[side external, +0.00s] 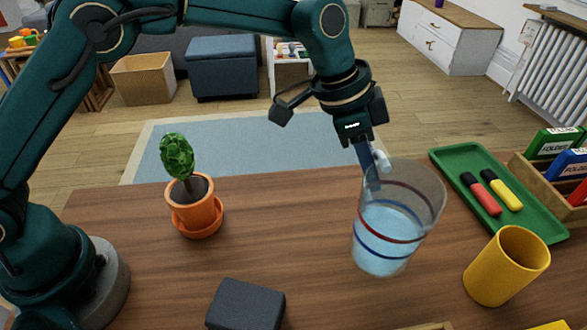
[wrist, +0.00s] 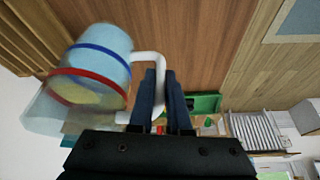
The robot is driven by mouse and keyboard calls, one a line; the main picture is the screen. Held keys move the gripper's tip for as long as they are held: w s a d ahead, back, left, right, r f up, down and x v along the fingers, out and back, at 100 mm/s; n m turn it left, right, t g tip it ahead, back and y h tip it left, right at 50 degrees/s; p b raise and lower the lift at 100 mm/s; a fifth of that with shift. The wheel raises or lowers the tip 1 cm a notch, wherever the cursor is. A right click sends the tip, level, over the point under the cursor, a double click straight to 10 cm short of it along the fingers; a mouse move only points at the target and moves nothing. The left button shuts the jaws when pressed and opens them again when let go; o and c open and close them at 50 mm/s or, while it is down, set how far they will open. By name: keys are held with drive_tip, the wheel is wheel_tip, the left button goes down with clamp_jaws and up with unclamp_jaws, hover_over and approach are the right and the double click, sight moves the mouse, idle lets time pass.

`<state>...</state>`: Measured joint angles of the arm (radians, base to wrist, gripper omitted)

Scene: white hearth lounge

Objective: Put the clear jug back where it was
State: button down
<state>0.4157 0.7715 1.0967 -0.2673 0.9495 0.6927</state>
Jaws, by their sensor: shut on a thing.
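The clear jug (side external: 398,222) has a red band and a blue band and looks pale blue in its lower part. It is at the right half of the wooden table in the side external view, left of the yellow cup. My gripper (side external: 374,168) is shut on the jug's handle at its upper left side. In the wrist view the jug (wrist: 92,68) is at the left, and its white handle (wrist: 148,57) runs to my gripper's fingers (wrist: 160,92). I cannot tell whether the jug's base touches the table.
A yellow cup (side external: 506,267) stands close to the jug's right. A green tray (side external: 535,222) with two markers and a folder rack (side external: 543,178) are at the right. A potted plant (side external: 194,208) and a dark block (side external: 245,305) are left. The table (side external: 290,235) between plant and jug is clear.

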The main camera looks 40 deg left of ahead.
drive_tip(key=shift+d+f, duration=0.15)
drive_tip(key=shift+d, duration=0.1)
drive_tip(key=shift+f, duration=1.95)
drive_tip(key=shift+f, duration=0.15)
drive_tip(key=c, duration=0.9)
unclamp_jaws()
drive_tip(key=shift+o, duration=0.2)
drive_tip(key=v, duration=1.2)
